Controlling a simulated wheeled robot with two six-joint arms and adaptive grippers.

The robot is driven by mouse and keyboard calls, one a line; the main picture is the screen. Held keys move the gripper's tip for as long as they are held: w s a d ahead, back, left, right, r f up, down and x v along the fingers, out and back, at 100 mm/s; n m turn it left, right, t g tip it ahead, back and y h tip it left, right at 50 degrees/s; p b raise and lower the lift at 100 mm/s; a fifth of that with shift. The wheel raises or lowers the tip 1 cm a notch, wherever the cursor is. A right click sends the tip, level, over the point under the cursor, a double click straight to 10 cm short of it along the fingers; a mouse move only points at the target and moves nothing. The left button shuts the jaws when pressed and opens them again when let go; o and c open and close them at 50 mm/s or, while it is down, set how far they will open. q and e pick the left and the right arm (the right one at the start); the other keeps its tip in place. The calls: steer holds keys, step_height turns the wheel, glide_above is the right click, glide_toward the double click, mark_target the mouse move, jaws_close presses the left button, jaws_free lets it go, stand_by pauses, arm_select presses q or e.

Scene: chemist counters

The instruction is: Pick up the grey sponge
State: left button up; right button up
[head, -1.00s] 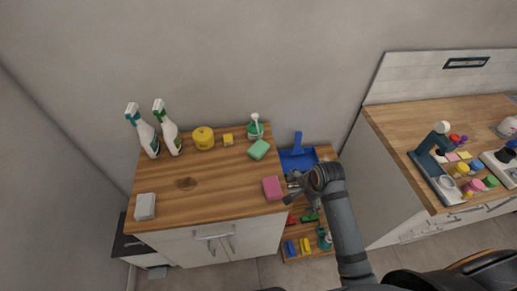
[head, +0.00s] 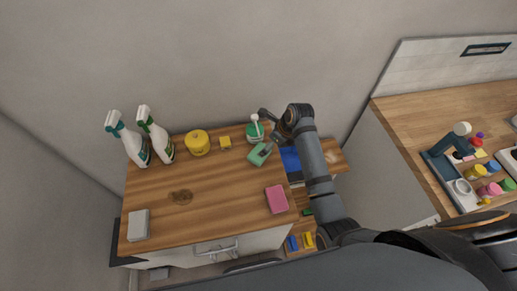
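The grey sponge (head: 138,225) is a pale grey block lying flat at the left front corner of the wooden counter (head: 215,205). My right gripper (head: 265,131) is at the counter's back right. Its fingers look spread apart, with one near the white-topped green bottle (head: 255,133) and the other over the green sponge (head: 258,156); contact is unclear. It is far from the grey sponge, with nothing visibly held. My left gripper is out of view.
A pink sponge (head: 276,199) lies at the front right. Two spray bottles (head: 134,148) (head: 160,145), a yellow tub (head: 197,143) and a small yellow block (head: 224,142) stand along the back. The middle of the counter is clear.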

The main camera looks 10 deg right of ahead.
mark_target(266, 156)
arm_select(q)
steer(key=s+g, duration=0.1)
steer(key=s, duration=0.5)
arm_select(e)
steer(key=x, duration=0.3)
steer(key=shift+s+a+f, duration=0.2)
steer(key=shift+s+f, duration=0.05)
steer(key=shift+f, duration=0.1)
steer(key=p+x, duration=0.1)
steer(key=x, duration=0.2)
steer(key=shift+w+r, duration=0.1)
steer(key=shift+w, duration=0.05)
steer(key=x, duration=0.3)
steer(key=shift+p, duration=0.3)
steer(key=c, duration=0.6)
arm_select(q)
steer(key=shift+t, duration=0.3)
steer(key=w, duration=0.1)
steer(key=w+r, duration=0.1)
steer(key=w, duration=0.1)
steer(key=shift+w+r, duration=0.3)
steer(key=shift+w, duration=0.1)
arm_select(e)
steer(key=shift+c, duration=0.3)
